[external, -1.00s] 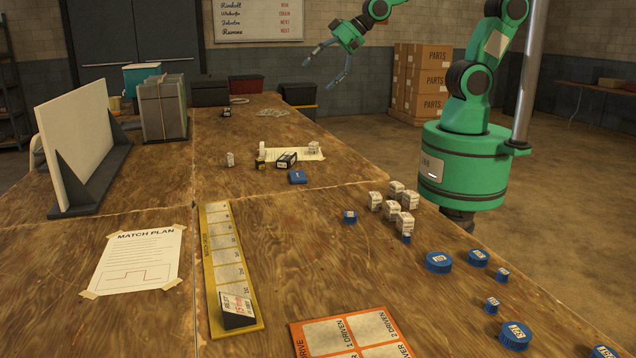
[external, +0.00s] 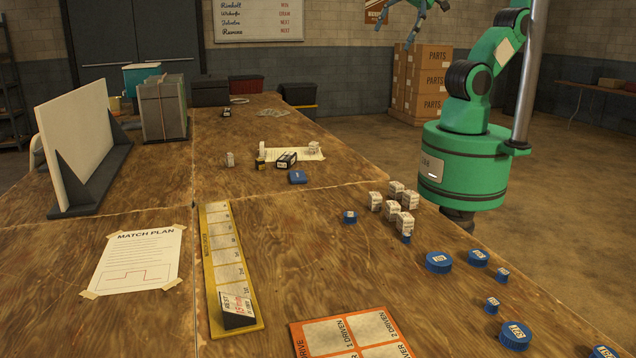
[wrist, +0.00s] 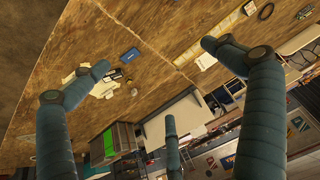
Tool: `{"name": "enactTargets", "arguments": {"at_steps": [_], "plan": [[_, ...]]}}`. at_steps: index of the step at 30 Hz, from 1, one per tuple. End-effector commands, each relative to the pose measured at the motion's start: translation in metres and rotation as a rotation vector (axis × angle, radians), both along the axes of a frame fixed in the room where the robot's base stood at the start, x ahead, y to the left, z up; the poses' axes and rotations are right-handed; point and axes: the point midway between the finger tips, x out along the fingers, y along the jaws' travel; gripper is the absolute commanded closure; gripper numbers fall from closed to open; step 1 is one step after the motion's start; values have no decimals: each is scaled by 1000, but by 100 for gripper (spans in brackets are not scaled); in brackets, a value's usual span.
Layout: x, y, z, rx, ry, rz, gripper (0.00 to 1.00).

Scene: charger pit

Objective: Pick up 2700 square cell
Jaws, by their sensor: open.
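My gripper (external: 411,16) is open and empty, high above the far right side of the table, partly cut off by the top edge of the external view. In the wrist view its fingers (wrist: 157,57) are spread wide, with the table far off beyond them. I cannot read 2700 on anything.
Several white boxes (external: 390,208) and blue round pieces (external: 438,262) lie along the table's right side. A yellow strip (external: 228,262), an orange-bordered card (external: 350,334) and a match plan sheet (external: 134,258) lie in front. A white panel (external: 80,140) stands left.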

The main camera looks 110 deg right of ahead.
Motion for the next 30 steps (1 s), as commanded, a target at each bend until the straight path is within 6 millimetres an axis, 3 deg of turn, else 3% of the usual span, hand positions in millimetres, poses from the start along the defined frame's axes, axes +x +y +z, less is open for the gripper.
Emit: {"name": "enactTargets", "arguments": {"at_steps": [2,8,22,30], "plan": [[0,0,0,0,0,-1,4],[0,0,0,1,-1,-2,44],[5,-1,2,10,1,-19,44],[38,-8,10,84,19,-153,44]]}}
